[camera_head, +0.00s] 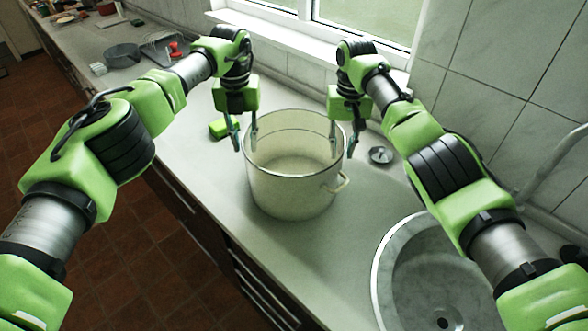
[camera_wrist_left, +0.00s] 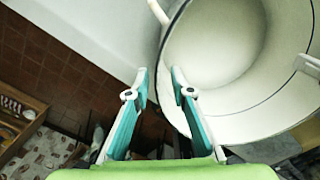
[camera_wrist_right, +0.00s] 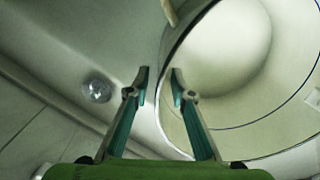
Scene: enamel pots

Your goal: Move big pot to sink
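The big cream enamel pot (camera_head: 290,195) stands upright on the counter, with no lid on it and empty inside. One handle (camera_head: 337,184) shows on its near right side. My left gripper (camera_head: 246,146) is open at the pot's left rim; in the left wrist view its fingers (camera_wrist_left: 159,82) lie on either side of the rim, with a gap. My right gripper (camera_head: 345,146) is open at the right rim, and in the right wrist view its fingers (camera_wrist_right: 158,76) also straddle the rim with a gap. The round grey sink (camera_head: 392,268) is at the lower right.
A green sponge-like block (camera_head: 218,127) lies left of the pot. A small metal disc with a knob (camera_head: 380,154) lies right of it. A faucet (camera_head: 548,165) rises at the far right. A grey pot (camera_head: 122,55) and a rack stand far left. The counter between pot and sink is clear.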

